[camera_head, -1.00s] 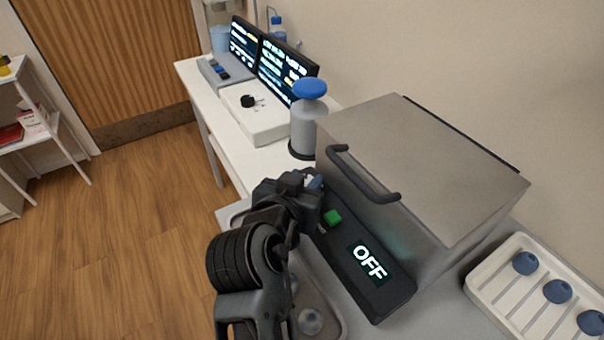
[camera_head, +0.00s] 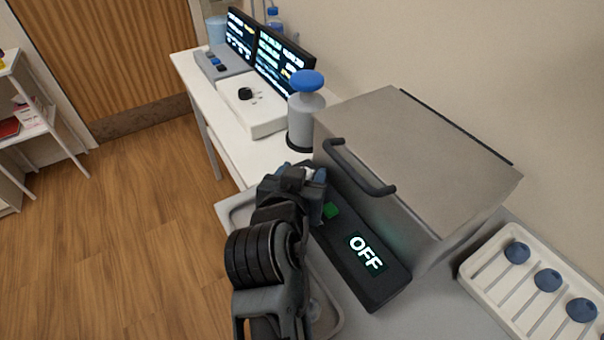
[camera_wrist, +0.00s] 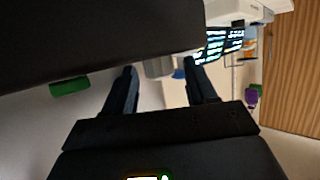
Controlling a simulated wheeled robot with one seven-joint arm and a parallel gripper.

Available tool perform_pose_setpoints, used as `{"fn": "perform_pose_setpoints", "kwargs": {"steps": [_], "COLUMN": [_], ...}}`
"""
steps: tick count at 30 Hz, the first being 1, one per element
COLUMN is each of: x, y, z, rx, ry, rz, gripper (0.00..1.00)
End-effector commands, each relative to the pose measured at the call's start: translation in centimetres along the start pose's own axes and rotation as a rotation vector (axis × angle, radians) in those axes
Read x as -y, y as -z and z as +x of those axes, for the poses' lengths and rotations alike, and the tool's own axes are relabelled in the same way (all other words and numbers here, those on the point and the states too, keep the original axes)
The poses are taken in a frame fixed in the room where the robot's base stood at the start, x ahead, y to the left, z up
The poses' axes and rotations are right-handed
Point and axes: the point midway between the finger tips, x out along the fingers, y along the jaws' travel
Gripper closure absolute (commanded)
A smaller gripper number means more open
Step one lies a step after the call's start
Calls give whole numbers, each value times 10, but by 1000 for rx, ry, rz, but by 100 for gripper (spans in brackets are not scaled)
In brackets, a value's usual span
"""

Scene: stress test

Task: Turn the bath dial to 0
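The bath is a grey metal box (camera_head: 415,150) with a lid and a dark handle (camera_head: 358,168). Its black front panel (camera_head: 340,248) carries a lit display (camera_head: 366,253) reading OFF and a green button (camera_head: 331,211). No dial shows clearly on this panel; its far end is hidden behind my gripper (camera_head: 314,178). In the wrist view the dark panel (camera_wrist: 90,40) fills the upper left, with the green button (camera_wrist: 69,87) below its edge. My gripper (camera_wrist: 160,68) is open there, its two fingers apart and no object clearly held between them.
A white device with a black knob (camera_head: 245,94) and lit screens (camera_head: 280,65) are farther back. A white tray with blue-ended tools (camera_head: 470,284) lies right. A shallow tray (camera_head: 234,208) lies beneath my arm.

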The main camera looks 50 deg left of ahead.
Motion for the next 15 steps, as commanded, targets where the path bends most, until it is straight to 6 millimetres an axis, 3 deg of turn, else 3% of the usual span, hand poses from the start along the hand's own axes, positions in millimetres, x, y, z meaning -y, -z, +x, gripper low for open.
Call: {"fn": "perform_pose_setpoints", "kwargs": {"steps": [8, 15], "x": [0, 0], "y": [0, -1], "z": [-1, -28], "rx": [0, -1], "ry": [0, 1], "rz": [0, 1], "gripper": [42, 42]}}
